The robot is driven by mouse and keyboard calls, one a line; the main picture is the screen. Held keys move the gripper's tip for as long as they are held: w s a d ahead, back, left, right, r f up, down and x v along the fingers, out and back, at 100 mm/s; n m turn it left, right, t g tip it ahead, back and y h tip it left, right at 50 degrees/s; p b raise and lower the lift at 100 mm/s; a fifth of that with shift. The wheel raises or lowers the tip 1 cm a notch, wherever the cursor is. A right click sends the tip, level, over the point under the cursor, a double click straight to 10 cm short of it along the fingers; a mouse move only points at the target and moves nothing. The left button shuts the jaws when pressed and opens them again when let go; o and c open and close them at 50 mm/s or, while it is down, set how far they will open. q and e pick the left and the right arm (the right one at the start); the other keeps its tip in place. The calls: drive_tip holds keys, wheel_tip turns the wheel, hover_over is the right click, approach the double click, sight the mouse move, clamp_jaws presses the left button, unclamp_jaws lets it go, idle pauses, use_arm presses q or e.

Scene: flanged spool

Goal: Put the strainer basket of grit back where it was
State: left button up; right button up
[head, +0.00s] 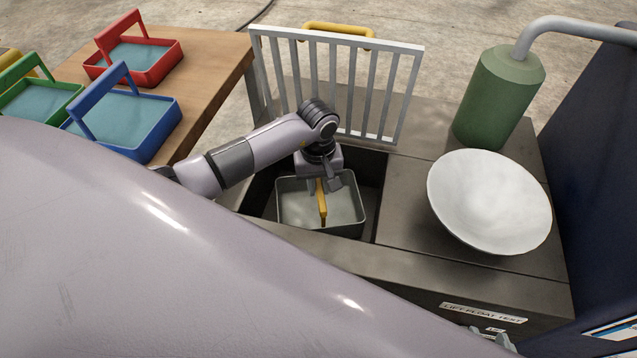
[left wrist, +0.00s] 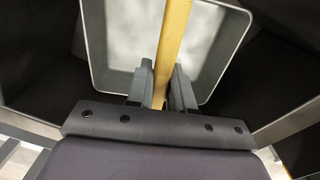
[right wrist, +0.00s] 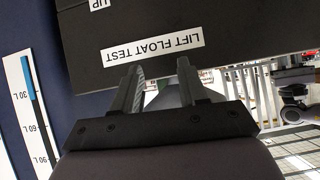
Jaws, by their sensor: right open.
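The strainer basket (head: 340,209) is a grey square-rimmed tray with a yellow handle, inside the dark opening (head: 371,187) of the grey-brown bench. Its pale inside shows in the left wrist view (left wrist: 128,40); I cannot make out grit clearly. My left gripper (head: 323,188) comes down over it, and its fingers (left wrist: 162,88) close on both sides of the yellow handle (left wrist: 175,35). Whether the basket touches the bottom is hidden. My right gripper (right wrist: 158,80) is open and empty, in front of the bench face with the "LIFT FLOAT TEST" label (right wrist: 152,47).
A white barred grate (head: 390,95) with a yellow handle stands upright behind the opening. A white bowl (head: 490,200) and a green cylinder (head: 498,98) with a grey pipe are at the right. Red (head: 135,62), blue (head: 125,125) and green (head: 40,100) baskets stand on the wooden table (head: 205,75).

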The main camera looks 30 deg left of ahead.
use_arm(q)
drive_tip(key=o, duration=0.4)
use_arm(e)
drive_tip(key=shift+s+d, duration=0.1)
use_arm(q)
drive_tip(key=shift+r+p, duration=0.3)
drive_tip(key=shift+r, duration=0.15)
wheel_tip(320, 180, up, 11)
drive_tip(key=p, duration=0.2)
drive_tip(key=shift+r, duration=0.15)
use_arm(e)
drive_tip(key=shift+s+d+f+g, duration=0.1)
drive_tip(key=shift+s+d+g, duration=0.2)
drive_tip(key=shift+s+d, duration=0.35)
drive_tip(key=shift+w, duration=0.25)
use_arm(q)
drive_tip(key=shift+s, duration=0.15)
